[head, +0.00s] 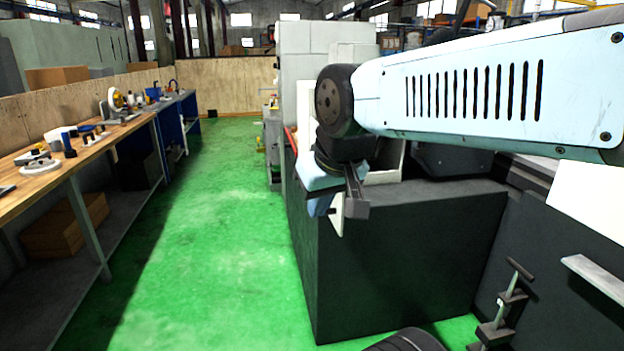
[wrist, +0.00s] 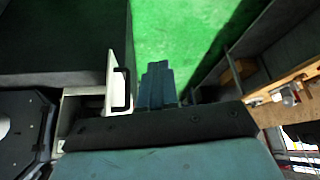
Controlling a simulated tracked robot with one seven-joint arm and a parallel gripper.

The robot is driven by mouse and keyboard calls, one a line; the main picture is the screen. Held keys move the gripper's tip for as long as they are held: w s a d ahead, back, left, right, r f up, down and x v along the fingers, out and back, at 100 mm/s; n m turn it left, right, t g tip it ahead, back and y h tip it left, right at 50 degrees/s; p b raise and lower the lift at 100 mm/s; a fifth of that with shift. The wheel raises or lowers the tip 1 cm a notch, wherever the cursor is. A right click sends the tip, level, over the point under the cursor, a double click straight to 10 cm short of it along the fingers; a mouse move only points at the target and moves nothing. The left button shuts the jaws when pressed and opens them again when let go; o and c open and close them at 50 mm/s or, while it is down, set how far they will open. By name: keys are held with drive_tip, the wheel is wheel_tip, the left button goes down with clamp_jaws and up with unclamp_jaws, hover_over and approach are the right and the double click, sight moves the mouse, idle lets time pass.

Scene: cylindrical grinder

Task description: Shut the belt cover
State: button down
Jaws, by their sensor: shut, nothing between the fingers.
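The belt cover (wrist: 112,75) is a white panel with a black bar handle (wrist: 124,90) on its right face in the wrist view. It stands out from an open white housing (wrist: 83,92), so it is open. In the head view a strip of the white cover (head: 337,210) shows behind my gripper, and the rest is hidden. My gripper (head: 356,195) is at the corner of the dark machine base. Its fingers also show in the wrist view (wrist: 157,83), shut and empty, to the right of the handle with a small gap. I cannot tell whether anything touches.
The dark machine base (head: 400,260) stands below the housing. A clamp-like fixture with a T-handle (head: 505,300) is at the lower right. A wooden workbench (head: 75,155) with tools lines the left. The green floor (head: 215,200) between them is clear.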

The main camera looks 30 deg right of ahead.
drive_tip(key=shift+a, duration=0.1)
drive_tip(key=w+d+f+m+g+h, duration=0.15)
drive_tip(key=w+d, duration=0.25)
drive_tip(key=w, duration=0.4)
drive_tip(key=w+d+m+h, duration=0.1)
drive_tip(key=w+d+h, duration=0.2)
drive_tip(key=w+d, duration=0.35)
drive_tip(key=w+d+f+m+g+h, duration=0.1)
drive_tip(key=w+d+m+h, duration=0.1)
drive_tip(key=w, duration=0.8)
drive_tip(key=x, duration=0.9)
drive_tip(key=shift+d+f, duration=0.15)
drive_tip(key=shift+d, duration=0.4)
drive_tip(key=shift+n, duration=0.25)
